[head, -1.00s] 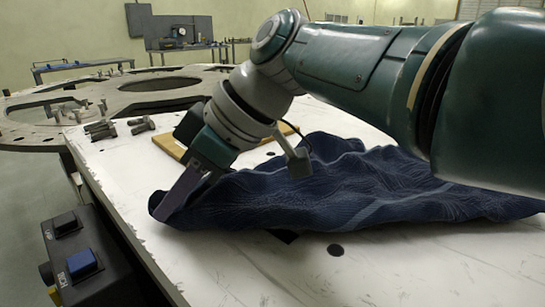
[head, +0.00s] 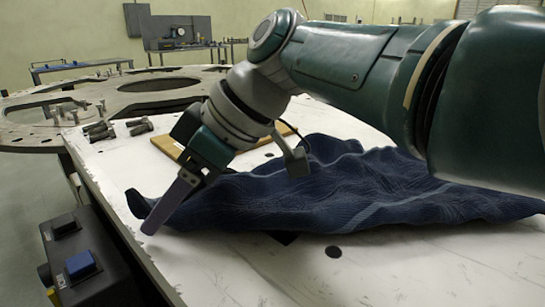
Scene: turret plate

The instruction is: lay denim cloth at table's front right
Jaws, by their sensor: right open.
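The denim cloth (head: 340,195) is dark blue with lighter stripes. It lies rumpled across the white table (head: 255,270), in folds from the left edge area to the right side of the view. My right gripper (head: 158,222) points down at the cloth's left end, its fingers in front of the cloth. The far finger is mostly hidden. My right arm covers part of the cloth's far side. My left gripper is not in view.
A wooden board (head: 170,146) lies behind my right gripper. Several bolts (head: 100,130) lie near the table's far left corner. A large round metal plate (head: 115,100) stands beyond.

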